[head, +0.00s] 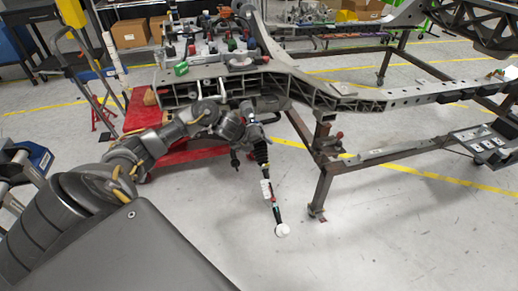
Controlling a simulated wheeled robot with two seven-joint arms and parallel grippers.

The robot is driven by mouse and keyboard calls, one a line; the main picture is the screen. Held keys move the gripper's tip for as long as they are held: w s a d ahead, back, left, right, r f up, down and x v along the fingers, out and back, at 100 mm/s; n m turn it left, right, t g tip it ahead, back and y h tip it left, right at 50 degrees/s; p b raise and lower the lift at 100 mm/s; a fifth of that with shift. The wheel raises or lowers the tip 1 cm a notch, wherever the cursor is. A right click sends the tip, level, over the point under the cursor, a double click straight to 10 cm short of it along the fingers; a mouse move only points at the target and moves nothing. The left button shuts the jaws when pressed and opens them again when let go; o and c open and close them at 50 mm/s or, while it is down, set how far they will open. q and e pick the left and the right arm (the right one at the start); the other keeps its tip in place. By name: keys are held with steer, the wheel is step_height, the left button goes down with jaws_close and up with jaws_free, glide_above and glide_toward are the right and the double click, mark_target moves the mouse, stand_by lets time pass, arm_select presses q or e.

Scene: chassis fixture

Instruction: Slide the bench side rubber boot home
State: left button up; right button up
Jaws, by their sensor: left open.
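A black ribbed rubber boot (261,152) sits on a dark shaft that slants down from the near edge of the chassis. Lower on the shaft are a white label (266,188), a red and green band and a white round end (282,230) near the floor. My left gripper (258,118) is at the upper end of the shaft, just above the boot, and is open. Its fingers are small and partly merge with the dark parts, so I cannot tell whether they touch the boot. My right gripper is out of view.
The grey chassis frame (330,97) runs across on brown steel legs (322,185). Several coloured caps and fittings stand on its left part. A red platform (180,155) lies below my left forearm. The floor right of the shaft is clear up to a leg.

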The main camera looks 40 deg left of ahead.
arm_select(q)
steer(key=shift+x, duration=1.15)
steer(key=shift+a, duration=0.1)
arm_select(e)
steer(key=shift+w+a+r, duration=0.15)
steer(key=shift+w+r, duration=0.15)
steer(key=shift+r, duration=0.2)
arm_select(q)
steer(key=c, duration=1.4)
steer(key=w+a+r, duration=0.1)
steer(key=a, duration=0.1)
steer(key=shift+w+a+r, duration=0.35)
steer(key=shift+w, duration=0.05)
steer(key=shift+w+a, duration=0.15)
steer(key=shift+w, duration=0.05)
steer(key=o, duration=1.4)
steer(key=shift+s, duration=0.1)
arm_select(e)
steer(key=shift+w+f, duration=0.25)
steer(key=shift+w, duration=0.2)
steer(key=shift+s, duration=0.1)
